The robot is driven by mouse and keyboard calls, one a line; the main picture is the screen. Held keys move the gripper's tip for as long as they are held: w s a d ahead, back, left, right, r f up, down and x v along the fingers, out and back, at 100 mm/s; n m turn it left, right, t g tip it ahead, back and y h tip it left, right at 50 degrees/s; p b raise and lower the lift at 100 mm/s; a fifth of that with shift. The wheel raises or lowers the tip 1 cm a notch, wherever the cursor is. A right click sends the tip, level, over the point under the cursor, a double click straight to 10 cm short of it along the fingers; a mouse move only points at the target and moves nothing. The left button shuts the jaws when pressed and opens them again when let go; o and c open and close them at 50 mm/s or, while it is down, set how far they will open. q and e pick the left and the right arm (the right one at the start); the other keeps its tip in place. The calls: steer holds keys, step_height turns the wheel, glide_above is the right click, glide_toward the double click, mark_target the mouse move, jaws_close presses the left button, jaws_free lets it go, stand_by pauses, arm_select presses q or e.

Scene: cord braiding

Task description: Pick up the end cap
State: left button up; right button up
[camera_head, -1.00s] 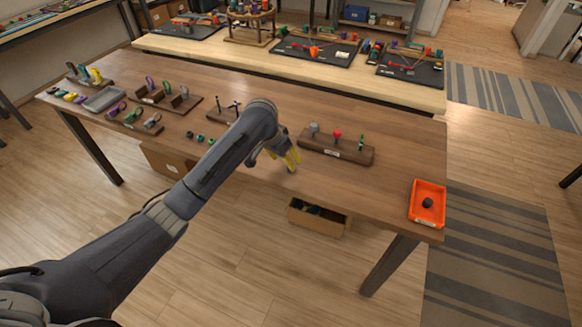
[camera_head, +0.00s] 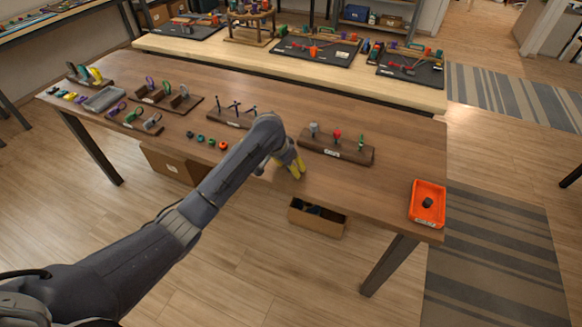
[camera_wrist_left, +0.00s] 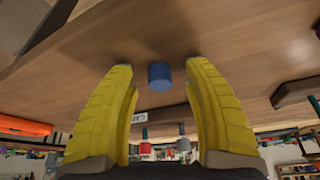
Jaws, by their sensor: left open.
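A blue, short cylindrical end cap (camera_wrist_left: 159,76) stands on the wooden table in the left wrist view. It shows between the two yellow fingers of my left gripper (camera_wrist_left: 160,80), beyond their tips or close to them; I see no contact. The fingers are wide apart with nothing held. In the head view my left gripper (camera_head: 297,170) is low over the front edge area of the table, in front of the rack with three upright pieces. The blue cap cannot be made out there, hidden by the gripper or arm. My right gripper is not in view.
A labelled rack (camera_head: 336,152) with grey, red and green pieces stands just behind the gripper. An orange tray (camera_head: 427,220) with a dark piece is at the right. Small coloured rings or caps (camera_head: 211,142) lie left of the arm. Table between rack and tray is clear.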

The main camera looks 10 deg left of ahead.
arm_select(q)
steer(key=shift+c, duration=0.3)
steer(key=c, duration=1)
steer(key=shift+r, duration=0.1)
step_height(320, 180, up, 20)
